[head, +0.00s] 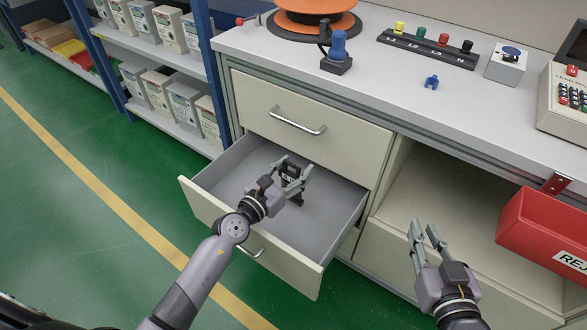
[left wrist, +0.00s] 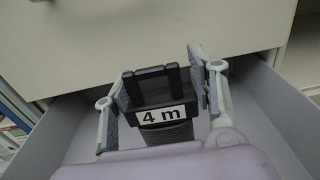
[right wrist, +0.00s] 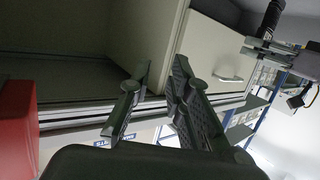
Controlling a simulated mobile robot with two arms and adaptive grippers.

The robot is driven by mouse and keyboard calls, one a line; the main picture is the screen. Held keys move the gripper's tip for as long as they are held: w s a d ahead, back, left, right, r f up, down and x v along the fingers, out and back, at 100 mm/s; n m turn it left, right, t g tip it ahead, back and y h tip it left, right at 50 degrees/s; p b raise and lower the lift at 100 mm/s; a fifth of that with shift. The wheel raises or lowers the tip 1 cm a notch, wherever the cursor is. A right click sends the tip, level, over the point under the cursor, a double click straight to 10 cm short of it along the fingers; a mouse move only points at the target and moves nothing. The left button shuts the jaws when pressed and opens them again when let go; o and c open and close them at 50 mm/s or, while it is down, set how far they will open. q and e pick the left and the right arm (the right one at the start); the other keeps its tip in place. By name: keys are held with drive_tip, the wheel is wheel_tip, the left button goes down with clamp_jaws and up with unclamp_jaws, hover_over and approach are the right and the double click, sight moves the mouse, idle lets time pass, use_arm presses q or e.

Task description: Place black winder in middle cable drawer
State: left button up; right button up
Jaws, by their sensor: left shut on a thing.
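The black winder (left wrist: 162,105) carries a white "4 m" label and is clamped between the fingers of my left gripper (left wrist: 160,85). In the head view the winder (head: 291,171) is inside or just above the open middle drawer (head: 230,172). My left gripper (head: 292,172) reaches over the drawer's front into it. I cannot tell whether the winder touches the drawer floor. My right gripper (head: 427,230) is open and empty, in front of the open shelf right of the drawers; its fingers also show in the right wrist view (right wrist: 160,80).
A closed drawer (head: 290,115) is directly above. A red reject bin (head: 545,225) hangs at the right. On the worktop are an orange reel (head: 312,22), a blue-and-black device (head: 337,55) and a terminal strip (head: 430,48). Shelves with meters (head: 165,95) stand at the left.

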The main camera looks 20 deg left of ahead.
use_arm(q)
drive_tip(key=shift+f, duration=0.35)
drive_tip(key=o, duration=1.5)
use_arm(e)
drive_tip(key=r, duration=0.1)
drive_tip(key=t, duration=0.1)
drive_tip(key=r, duration=0.1)
drive_tip(key=shift+w+a+r+t+y, duration=0.3)
drive_tip(key=shift+w+a, duration=0.05)
drive_tip(key=shift+w, duration=0.05)
